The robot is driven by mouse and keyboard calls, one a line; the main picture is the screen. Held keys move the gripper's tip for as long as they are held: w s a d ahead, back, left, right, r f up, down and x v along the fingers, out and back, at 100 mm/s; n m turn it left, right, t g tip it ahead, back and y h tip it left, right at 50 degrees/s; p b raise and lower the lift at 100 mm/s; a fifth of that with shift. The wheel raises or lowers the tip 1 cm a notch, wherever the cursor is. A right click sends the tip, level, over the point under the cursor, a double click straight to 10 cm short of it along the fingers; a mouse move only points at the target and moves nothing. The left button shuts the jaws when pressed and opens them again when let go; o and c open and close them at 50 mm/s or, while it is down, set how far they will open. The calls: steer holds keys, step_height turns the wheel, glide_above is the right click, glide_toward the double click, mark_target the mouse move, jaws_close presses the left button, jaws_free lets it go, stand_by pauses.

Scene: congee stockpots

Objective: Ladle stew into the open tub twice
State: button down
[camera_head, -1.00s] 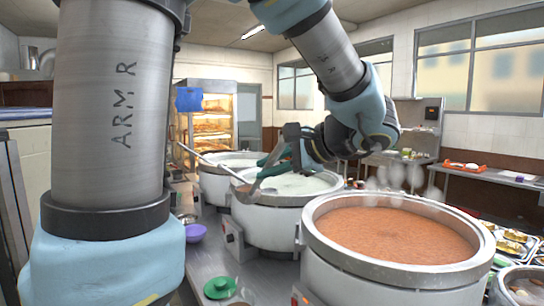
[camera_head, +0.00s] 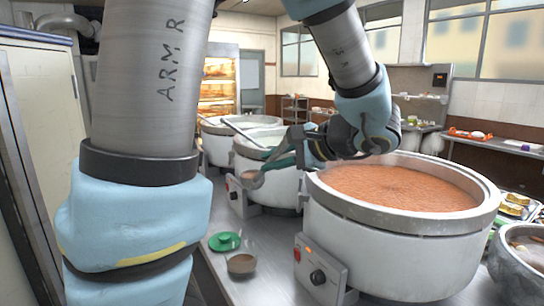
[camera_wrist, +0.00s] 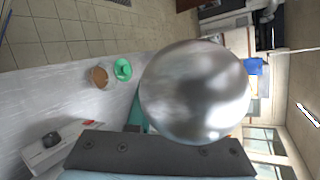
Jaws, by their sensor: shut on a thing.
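My gripper (camera_head: 290,148) is shut on a metal ladle. The ladle's bowl (camera_head: 252,180) hangs left of the gripper, near the front of the middle pot; it fills much of the wrist view (camera_wrist: 195,92) as a shiny round shape. Whether it holds anything cannot be seen. The reddish-brown stew (camera_head: 400,188) fills the large near pot (camera_head: 400,253), right of the gripper. A small open brown tub (camera_head: 241,264) sits on the counter left of that pot, beside a green lid (camera_head: 224,241). Both show in the wrist view, the tub (camera_wrist: 99,77) and the lid (camera_wrist: 123,69).
Two more big pots stand behind, a middle one (camera_head: 270,190) and a far one (camera_head: 215,150), both with pale contents. The steel counter (camera_head: 215,264) is clear around the tub. Another pot (camera_head: 520,262) and food trays (camera_head: 515,205) are at the right.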

step_height(320, 180, down, 18)
steer(key=b, duration=1.2)
steer(key=shift+b, duration=0.35)
steer(key=shift+f+b, duration=0.6)
steer(key=shift+b, duration=0.15)
steer(key=n, duration=0.1)
steer(key=n+g+b, duration=0.1)
steer(key=n, duration=0.1)
steer(key=shift+w+d+r+n+g+h, duration=0.1)
steer(key=shift+w+d+n+g+h, duration=0.2)
steer(key=shift+n+g+h, duration=0.1)
